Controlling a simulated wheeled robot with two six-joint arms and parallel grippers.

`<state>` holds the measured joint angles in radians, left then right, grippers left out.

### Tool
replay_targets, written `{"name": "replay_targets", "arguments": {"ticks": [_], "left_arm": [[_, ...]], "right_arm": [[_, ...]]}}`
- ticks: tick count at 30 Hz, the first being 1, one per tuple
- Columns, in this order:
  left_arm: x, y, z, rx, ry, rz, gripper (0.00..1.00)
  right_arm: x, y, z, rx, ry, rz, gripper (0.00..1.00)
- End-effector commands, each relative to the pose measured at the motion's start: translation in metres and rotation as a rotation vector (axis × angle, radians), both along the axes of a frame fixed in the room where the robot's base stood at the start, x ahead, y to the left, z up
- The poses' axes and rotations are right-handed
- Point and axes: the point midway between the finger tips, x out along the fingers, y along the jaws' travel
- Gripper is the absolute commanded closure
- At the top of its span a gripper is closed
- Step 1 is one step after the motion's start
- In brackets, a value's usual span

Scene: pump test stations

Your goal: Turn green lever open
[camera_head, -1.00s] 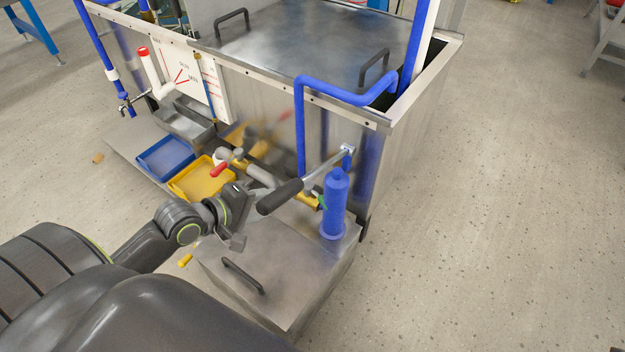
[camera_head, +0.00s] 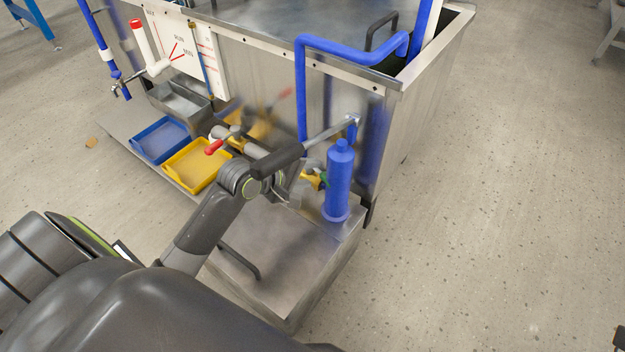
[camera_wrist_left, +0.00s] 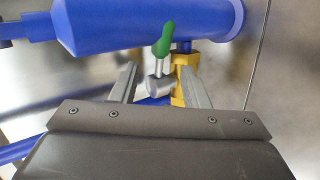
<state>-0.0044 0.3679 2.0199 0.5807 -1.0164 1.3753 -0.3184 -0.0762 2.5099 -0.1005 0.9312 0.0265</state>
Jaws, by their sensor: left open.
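The green lever (camera_wrist_left: 163,40) shows in the left wrist view on a small silver stem beside a brass fitting (camera_wrist_left: 184,79), just under a blue cylinder (camera_wrist_left: 150,20). In the head view a bit of the green lever (camera_head: 324,179) shows just left of the upright blue cylinder (camera_head: 339,180). My right gripper is not in view.
A red-handled valve (camera_head: 214,147), a yellow tray (camera_head: 172,181) and a blue tray (camera_head: 140,148) are to the left. A metal box with a black handle (camera_head: 242,262) lies below. Floor on the right is clear.

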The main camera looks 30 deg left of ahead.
Motion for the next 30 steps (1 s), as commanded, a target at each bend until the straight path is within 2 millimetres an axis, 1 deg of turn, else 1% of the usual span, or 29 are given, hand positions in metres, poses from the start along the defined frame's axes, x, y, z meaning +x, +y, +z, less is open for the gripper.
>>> {"name": "replay_targets", "arguments": {"ticks": [1,6,16,17,24,26,30], "left_arm": [[0.006,-0.002,-0.007,-0.001,-0.002,0.001,0.59],[0.016,-0.006,-0.012,0.001,0.0,0.001,0.59],[0.018,-0.007,-0.013,0.0,0.001,0.0,0.59],[0.018,-0.007,-0.013,0.0,0.001,0.0,0.61],[0.018,-0.006,-0.013,0.001,0.001,0.001,0.93],[0.018,-0.006,-0.013,0.001,0.001,0.001,1.0],[0.018,-0.006,-0.013,0.001,0.001,0.001,1.0]], "right_arm": [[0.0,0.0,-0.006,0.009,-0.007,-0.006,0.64],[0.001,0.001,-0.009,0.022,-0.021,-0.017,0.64],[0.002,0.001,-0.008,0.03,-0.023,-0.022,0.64],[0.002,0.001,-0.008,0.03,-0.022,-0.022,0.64],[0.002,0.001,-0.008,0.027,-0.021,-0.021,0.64],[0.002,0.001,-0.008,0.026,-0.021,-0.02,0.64],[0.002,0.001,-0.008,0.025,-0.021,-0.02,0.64]]}}
